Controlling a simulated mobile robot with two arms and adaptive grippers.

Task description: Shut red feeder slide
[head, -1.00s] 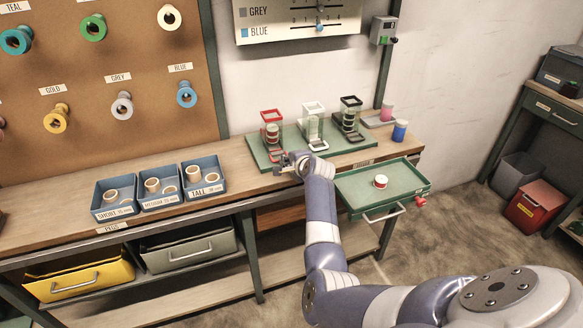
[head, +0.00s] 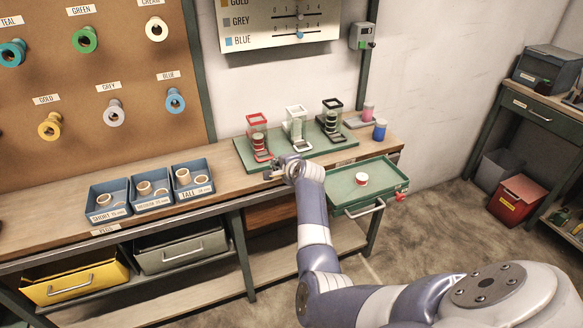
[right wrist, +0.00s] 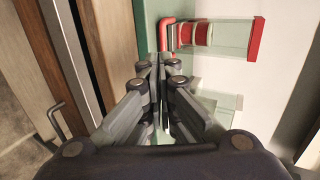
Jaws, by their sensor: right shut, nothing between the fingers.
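The red feeder (head: 257,123) stands at the left end of the green base plate, a clear box with a red top and spools inside. Its red slide (head: 263,157) sticks out at the front, toward me. In the right wrist view the red slide (right wrist: 167,36) lies just beyond the fingertips, with red-and-white spools (right wrist: 190,34) beside it. My right gripper (head: 271,174) is in front of the slide at the bench's front edge; it is shut and empty in the right wrist view (right wrist: 158,62). I cannot tell whether the fingertips touch the slide. My left gripper is not in view.
A white feeder (head: 295,122) and a black feeder (head: 331,115) stand to the right on the base plate (head: 243,153). The open green drawer (head: 340,191) holds a red-and-white spool (head: 361,179). Blue bins (head: 152,204) stand left on the bench.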

